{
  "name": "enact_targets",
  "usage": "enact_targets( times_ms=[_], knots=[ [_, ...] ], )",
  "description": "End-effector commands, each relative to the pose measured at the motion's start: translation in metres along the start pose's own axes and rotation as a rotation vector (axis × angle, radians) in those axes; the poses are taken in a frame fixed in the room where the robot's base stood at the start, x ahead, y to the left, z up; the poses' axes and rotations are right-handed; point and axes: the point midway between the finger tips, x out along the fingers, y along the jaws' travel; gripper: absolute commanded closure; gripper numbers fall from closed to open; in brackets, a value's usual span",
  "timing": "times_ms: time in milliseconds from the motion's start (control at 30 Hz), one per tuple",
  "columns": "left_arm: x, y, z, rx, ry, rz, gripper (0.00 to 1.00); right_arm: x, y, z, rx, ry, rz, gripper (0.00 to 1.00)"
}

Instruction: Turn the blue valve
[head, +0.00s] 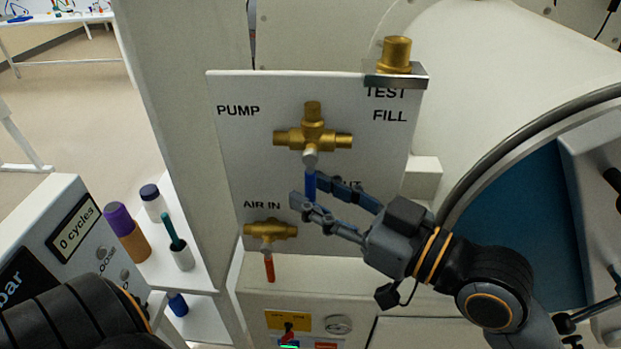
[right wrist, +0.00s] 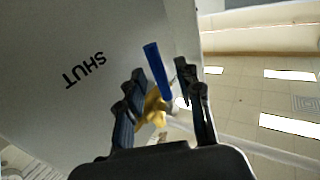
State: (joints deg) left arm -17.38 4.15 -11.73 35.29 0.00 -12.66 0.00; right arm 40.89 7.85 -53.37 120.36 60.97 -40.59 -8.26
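The blue valve is a brass fitting (head: 313,139) on the white panel (head: 235,160), with a blue lever handle (head: 310,186) hanging straight down. My right gripper (head: 303,189) comes in from the lower right, its two fingers on either side of the lever. In the right wrist view the blue handle (right wrist: 157,72) stands between the open fingers (right wrist: 160,78), with gaps beside it. The brass body shows behind it. The fingers hide part of the panel lettering. My left gripper is not in view; only part of my left arm shows at the lower left.
A second brass valve with a red handle (head: 269,267) hangs at the lower left of the panel. A brass fitting (head: 396,54) sits on a bracket at the top right. Bottles, including an orange one with a purple cap (head: 127,232), stand on a shelf to the left.

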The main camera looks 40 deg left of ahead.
Motion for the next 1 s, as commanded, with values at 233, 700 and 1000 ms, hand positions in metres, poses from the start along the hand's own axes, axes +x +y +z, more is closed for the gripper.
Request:
enact_targets(
  times_ms=[233,700,1000],
  knots=[
    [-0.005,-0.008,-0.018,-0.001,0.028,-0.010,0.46,0.017,0.000,0.000,0.000,0.000,0.000,0.65],
    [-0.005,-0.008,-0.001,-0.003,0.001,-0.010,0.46,0.017,0.000,0.000,0.000,0.000,0.000,1.00],
    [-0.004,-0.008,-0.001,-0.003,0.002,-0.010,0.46,0.017,0.000,0.001,0.002,0.003,0.001,1.00]
  ],
)
